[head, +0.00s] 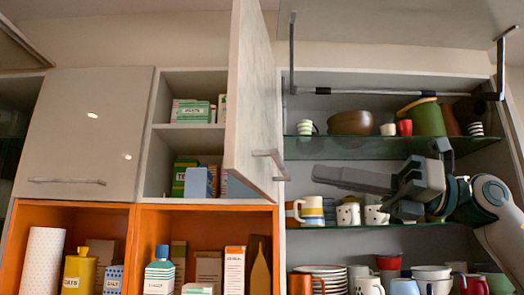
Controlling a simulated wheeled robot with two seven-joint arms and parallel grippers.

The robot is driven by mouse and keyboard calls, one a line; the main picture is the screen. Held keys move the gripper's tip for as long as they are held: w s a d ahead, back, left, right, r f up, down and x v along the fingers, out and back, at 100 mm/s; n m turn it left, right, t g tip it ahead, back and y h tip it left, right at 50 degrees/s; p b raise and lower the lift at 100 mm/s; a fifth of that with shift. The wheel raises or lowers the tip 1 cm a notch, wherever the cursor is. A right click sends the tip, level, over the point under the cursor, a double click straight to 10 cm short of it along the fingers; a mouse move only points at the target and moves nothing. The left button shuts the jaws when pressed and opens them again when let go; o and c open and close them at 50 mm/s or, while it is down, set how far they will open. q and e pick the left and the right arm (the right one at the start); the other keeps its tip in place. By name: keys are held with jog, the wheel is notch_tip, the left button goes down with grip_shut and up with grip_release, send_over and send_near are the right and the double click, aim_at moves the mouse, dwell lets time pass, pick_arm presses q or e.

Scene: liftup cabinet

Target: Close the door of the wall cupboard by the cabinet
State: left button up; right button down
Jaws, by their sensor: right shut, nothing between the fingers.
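The wall cupboard (211,127) left of the large cabinet stands open, with boxes on its shelves. Its pale grey door (255,95) sticks out towards me, and its top runs out of the head view. The bar handle (270,163) sits low on the door's right-facing side. My right gripper (322,176) comes in from the right in front of the large open cabinet (286,235). It is shut and empty, pointing left, and shows a little to the right of the handle, apart from it in the picture. My left gripper is not in view.
The large cabinet's lift-up flap (400,22) is raised overhead on metal arms. Mugs, bowls and plates fill its glass shelves (385,147) behind my right arm. A closed cupboard (85,130) is at left, above orange compartments (205,218) holding boxes and bottles.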

jog(key=s+d+r+h, duration=0.1)
jog(key=s+r+t, duration=0.1)
jog(key=s+d+r+t+h, duration=0.1)
jog(key=s, duration=0.1)
jog(key=shift+d+r+n+h, duration=0.3)
jog(key=shift+r+n, duration=0.05)
jog(key=shift+n, duration=0.05)
jog(key=p, duration=0.2)
send_near(240, 152)
jog(key=p+x, duration=0.3)
jog(key=x, duration=0.2)
jog(key=shift+w+a+p, duration=0.1)
jog(key=shift+a+p, duration=0.4)
jog(key=shift+a, duration=0.2)
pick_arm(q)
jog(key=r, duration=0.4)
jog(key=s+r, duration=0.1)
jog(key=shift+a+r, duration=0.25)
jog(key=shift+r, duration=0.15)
